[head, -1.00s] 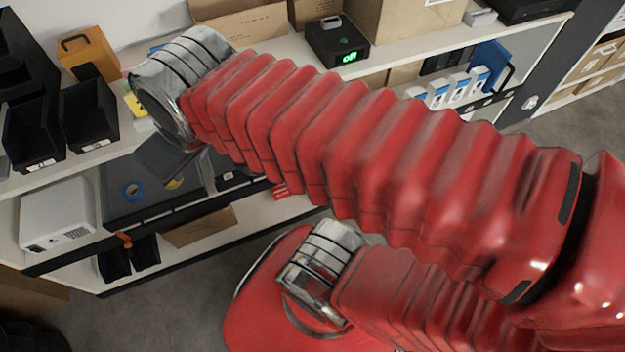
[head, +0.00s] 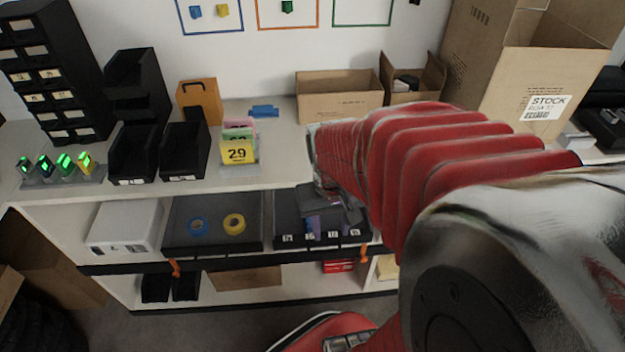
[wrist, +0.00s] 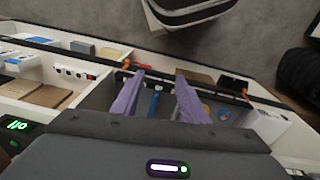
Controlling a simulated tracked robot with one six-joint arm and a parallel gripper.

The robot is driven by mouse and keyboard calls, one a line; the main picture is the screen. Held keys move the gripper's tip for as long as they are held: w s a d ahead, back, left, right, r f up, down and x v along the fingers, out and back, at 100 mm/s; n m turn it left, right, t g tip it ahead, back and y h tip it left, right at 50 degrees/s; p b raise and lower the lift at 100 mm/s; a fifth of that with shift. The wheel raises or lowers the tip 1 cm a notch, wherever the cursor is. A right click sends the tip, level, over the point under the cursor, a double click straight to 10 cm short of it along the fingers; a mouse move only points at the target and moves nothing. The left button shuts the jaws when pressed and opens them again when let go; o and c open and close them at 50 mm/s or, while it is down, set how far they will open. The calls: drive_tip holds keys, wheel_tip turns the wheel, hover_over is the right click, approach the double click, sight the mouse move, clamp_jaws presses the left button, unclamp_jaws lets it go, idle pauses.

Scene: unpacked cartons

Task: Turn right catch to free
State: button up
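The right catch (head: 363,253) is a small orange piece on the dark front bar of the shelf, below the right dark tray (head: 283,228). In the wrist view an orange catch (wrist: 126,64), likely the same one, lies just left of the fingertips. A second orange catch (head: 175,268) is on the bar further left. My gripper (head: 318,228) is over the right tray, left of and above the right catch. In the wrist view my gripper (wrist: 159,78) has its two purple fingers well apart, with no catch between them. The exact turn of the catch is too small to tell.
The left dark tray (head: 180,242) holds blue and yellow tape rolls. The worktop edge (head: 80,193) overhangs the shelf, with black bins (head: 185,150) and a yellow 29 card (head: 237,152) on it. A white box (head: 124,226) stands left. The floor in front is open.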

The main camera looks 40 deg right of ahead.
drive_tip(key=s+d+f+m+g+y, duration=0.1)
drive_tip(key=s+d+f, duration=0.4)
drive_tip(key=f, duration=0.5)
drive_tip(key=s+d+f+m, duration=0.1)
drive_tip(key=s+d+f, duration=0.45)
drive_tip(key=f, duration=0.55)
drive_tip(key=s+d+f+m+g+y, duration=0.1)
drive_tip(key=s+d+f, duration=0.4)
drive_tip(key=f, duration=0.5)
drive_tip(key=s+a+f+t, duration=0.1)
drive_tip(key=a+f+t, duration=0.15)
drive_tip(key=f, duration=0.55)
drive_tip(key=s+a+f+t, duration=0.2)
drive_tip(key=a+f, duration=0.2)
drive_tip(key=f, duration=0.4)
drive_tip(key=w+f+n+t+h, duration=0.1)
drive_tip(key=w+t+h, duration=0.35)
drive_tip(key=w, duration=0.25)
drive_tip(key=w+d+r+t+h, duration=0.3)
drive_tip(key=d+r+t, duration=0.1)
drive_tip(key=r, duration=0.3)
drive_tip(key=shift+w+d+r+n+h, duration=0.25)
drive_tip(key=shift+d+n+h, duration=0.15)
drive_tip(key=shift+d, duration=0.25)
